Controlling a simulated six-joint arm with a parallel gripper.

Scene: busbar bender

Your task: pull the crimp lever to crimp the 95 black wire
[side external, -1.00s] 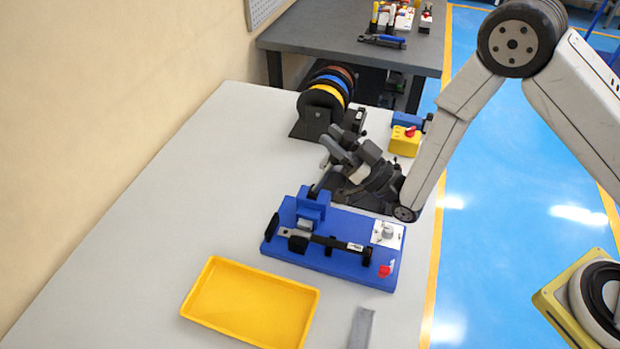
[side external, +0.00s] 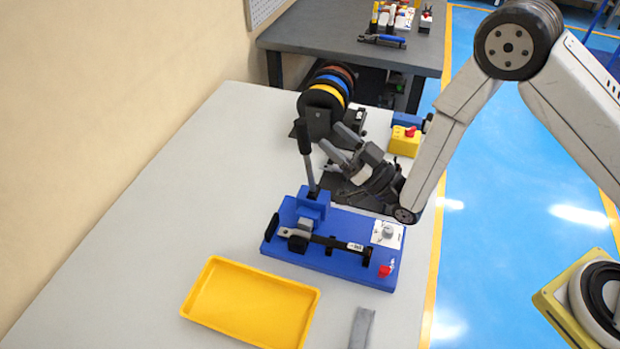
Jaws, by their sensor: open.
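The blue crimp press (side external: 330,262) stands on the light table. Its crimp lever (side external: 306,157), a grey rod with a black grip, stands nearly upright above the blue press head (side external: 313,206). The black wire (side external: 333,243) lies across the front of the base with a grey lug (side external: 289,233) at its left end, under the head. A small white label sits on the wire. My gripper (side external: 338,144) is open and empty, behind and to the right of the lever. Its fingers point up and left and look apart from the lever.
A yellow tray (side external: 250,304) lies in front of the press, with a grey strip (side external: 361,328) to its right. A rack of wire spools (side external: 328,90) stands behind my gripper. A yellow box with a red button (side external: 405,141) stands at the back right. The table's left side is clear.

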